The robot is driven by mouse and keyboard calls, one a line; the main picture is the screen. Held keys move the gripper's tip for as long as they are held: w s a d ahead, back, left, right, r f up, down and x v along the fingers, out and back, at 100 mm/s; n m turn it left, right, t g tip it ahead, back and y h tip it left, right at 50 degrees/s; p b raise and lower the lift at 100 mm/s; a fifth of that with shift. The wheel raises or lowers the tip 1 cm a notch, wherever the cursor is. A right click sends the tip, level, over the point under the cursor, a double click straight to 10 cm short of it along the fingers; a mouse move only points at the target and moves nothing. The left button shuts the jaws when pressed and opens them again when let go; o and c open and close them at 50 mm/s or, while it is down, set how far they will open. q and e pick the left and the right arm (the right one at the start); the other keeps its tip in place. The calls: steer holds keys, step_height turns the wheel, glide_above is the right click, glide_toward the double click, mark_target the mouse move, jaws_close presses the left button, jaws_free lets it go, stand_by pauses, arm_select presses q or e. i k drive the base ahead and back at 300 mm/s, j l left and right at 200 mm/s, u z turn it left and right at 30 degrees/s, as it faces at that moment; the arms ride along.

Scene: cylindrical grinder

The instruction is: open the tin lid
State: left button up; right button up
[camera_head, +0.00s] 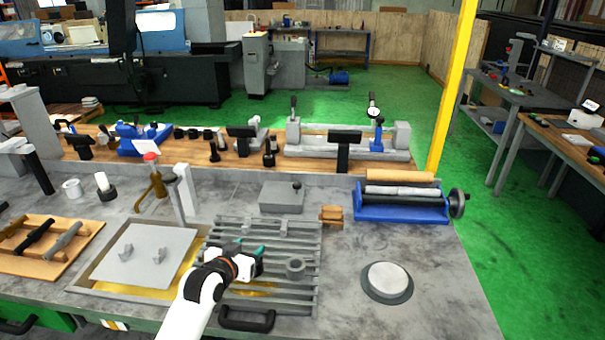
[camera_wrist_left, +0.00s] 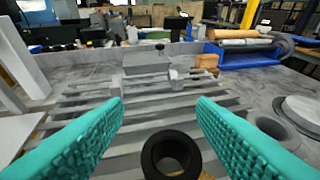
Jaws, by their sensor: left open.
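A low grey box-like tin (camera_head: 282,197) with a small knob on top stands behind the slatted grate; it also shows in the left wrist view (camera_wrist_left: 147,60). A round pale disc lid (camera_head: 388,280) sits in a darker ring on the bench at right; part of it shows at the wrist view's right edge (camera_wrist_left: 302,108). I cannot tell which one is the tin meant. My left gripper (camera_head: 247,253) is open and empty, over the grate, in front of the box and left of the disc. Its teal fingers (camera_wrist_left: 160,125) touch neither. My right gripper is out of view.
The slatted grate (camera_head: 228,228) carries a grey ring (camera_head: 295,268). A dark ring (camera_wrist_left: 170,155) lies low between my fingers in the wrist view. A handled square plate (camera_head: 150,255) is at left, a blue roller stand (camera_head: 400,210) behind right. Bare bench surrounds the disc.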

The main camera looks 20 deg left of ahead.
mark_target(274, 193)
steer(key=i, duration=0.85)
